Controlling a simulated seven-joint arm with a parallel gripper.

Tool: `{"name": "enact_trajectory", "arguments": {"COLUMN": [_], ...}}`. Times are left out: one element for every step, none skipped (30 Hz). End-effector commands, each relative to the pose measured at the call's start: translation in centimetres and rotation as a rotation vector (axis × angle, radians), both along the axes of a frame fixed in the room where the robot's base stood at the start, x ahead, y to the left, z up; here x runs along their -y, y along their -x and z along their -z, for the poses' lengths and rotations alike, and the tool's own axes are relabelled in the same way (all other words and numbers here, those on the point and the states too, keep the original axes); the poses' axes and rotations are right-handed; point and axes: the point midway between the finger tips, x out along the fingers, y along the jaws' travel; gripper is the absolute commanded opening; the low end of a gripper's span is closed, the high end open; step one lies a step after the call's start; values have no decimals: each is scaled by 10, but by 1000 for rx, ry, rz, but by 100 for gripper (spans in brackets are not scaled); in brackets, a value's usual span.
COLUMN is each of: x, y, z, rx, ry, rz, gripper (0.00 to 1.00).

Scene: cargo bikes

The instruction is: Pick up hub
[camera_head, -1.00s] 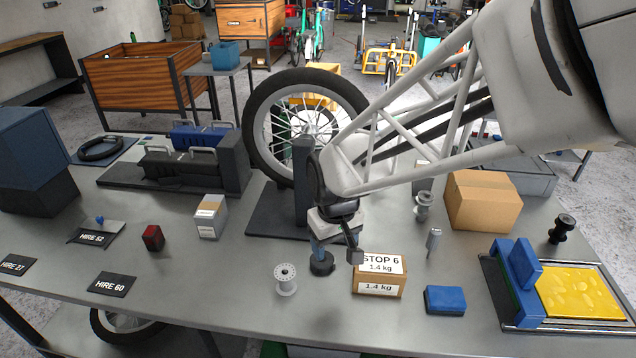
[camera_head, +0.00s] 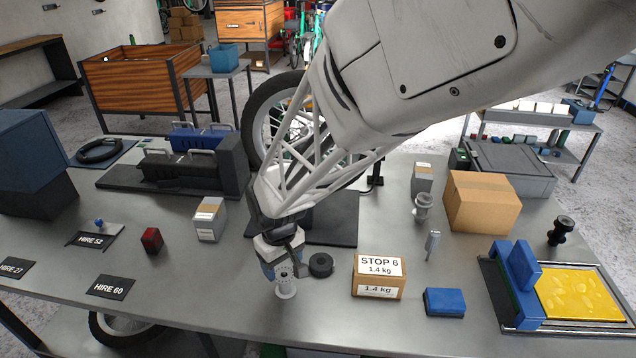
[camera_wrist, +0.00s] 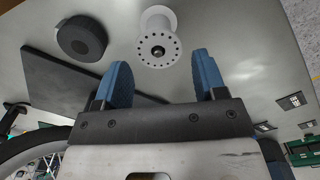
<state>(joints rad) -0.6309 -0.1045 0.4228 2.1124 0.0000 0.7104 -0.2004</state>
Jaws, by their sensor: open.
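The hub (camera_head: 286,283) is a light grey spool shape with a ring of holes in its flange, standing on the grey workbench near the front edge. In the wrist view the hub (camera_wrist: 157,38) lies just beyond the fingertips, roughly between them and a little towards the left finger. My gripper (camera_head: 283,268) is over and just behind the hub in the head view. In the wrist view my gripper (camera_wrist: 162,72) has its two blue fingers spread wide with nothing between them. I cannot tell the exact gap between fingertips and hub.
A black round part (camera_head: 321,265) sits close to the right of the hub. A STOP 6 box (camera_head: 379,278), a blue block (camera_head: 444,301) and a small metal cylinder (camera_head: 432,245) stand further right.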

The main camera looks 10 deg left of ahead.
Motion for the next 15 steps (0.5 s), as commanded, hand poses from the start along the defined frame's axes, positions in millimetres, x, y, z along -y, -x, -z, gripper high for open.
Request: {"name": "enact_trajectory", "arguments": {"x": [0,0,0,0,0,0,0,1,1,1,0,0,0,0,0], "y": [0,0,0,0,0,0,0,0,0,0,0,0,0,0,0], "z": [3,5,9,11,14,17,19,21,23,24,24,25,25,25,25], "rx": [-1,-3,-3,-3,-3,-3,-1,-1,-1,-1,-1,-1,-1,-1,-1], "ry": [1,2,2,2,2,2,1,1,1,1,1,1,1,1,1], "rz": [0,0,0,0,0,0,0,0,0,0,1,1,1,1,0], "gripper": [65,65,65,65,65,65,65,65,65,65,65,65,65,65,65]}}
